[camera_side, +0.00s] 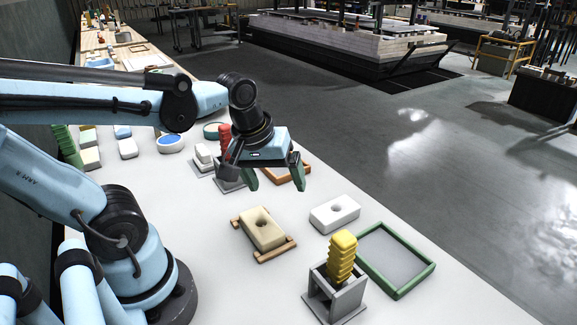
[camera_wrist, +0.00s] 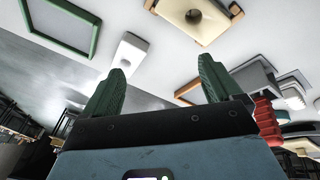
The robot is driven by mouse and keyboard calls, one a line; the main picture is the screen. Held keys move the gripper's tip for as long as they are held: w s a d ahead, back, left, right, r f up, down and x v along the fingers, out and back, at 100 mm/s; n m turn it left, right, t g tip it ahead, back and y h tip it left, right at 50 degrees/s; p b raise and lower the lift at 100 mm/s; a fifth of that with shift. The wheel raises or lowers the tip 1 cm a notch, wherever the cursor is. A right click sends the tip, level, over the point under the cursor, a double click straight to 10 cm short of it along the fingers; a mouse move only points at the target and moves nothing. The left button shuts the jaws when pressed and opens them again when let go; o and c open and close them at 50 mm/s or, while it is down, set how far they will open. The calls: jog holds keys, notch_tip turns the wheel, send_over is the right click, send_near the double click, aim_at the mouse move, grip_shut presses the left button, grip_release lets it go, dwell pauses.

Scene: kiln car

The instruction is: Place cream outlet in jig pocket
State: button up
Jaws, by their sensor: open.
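A cream block with a round hole (camera_side: 262,227), which I take for the cream outlet, sits on a brown wooden holder (camera_side: 277,254). Both also show at the top of the wrist view, the block (camera_wrist: 188,14) and the holder's end (camera_wrist: 236,9). I cannot tell for sure which thing is the jig pocket. A brown frame (camera_side: 302,177) lies behind the fingers and partly shows in the wrist view (camera_wrist: 186,89). My gripper (camera_side: 274,175) is open and empty above the table, behind the cream block in the side view. Its green fingers are apart in the wrist view (camera_wrist: 163,72).
A white block with a hole (camera_side: 335,213) lies right of the cream block. A green-rimmed tray (camera_side: 408,284) and a grey stand with a yellow ribbed piece (camera_side: 342,257) are at the front right. A red ribbed piece (camera_side: 225,136) stands close beside my gripper.

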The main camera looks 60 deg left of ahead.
jog(key=m+t, duration=0.1)
jog(key=m, duration=0.2)
jog(key=w+d+m+t, duration=0.1)
jog(key=m, duration=0.1)
jog(key=d+r+m+t, duration=0.1)
jog(key=m, duration=0.2)
jog(key=shift+w+d+m, duration=0.25)
jog(key=shift+w+m, duration=0.05)
jog(key=shift+w, duration=0.1)
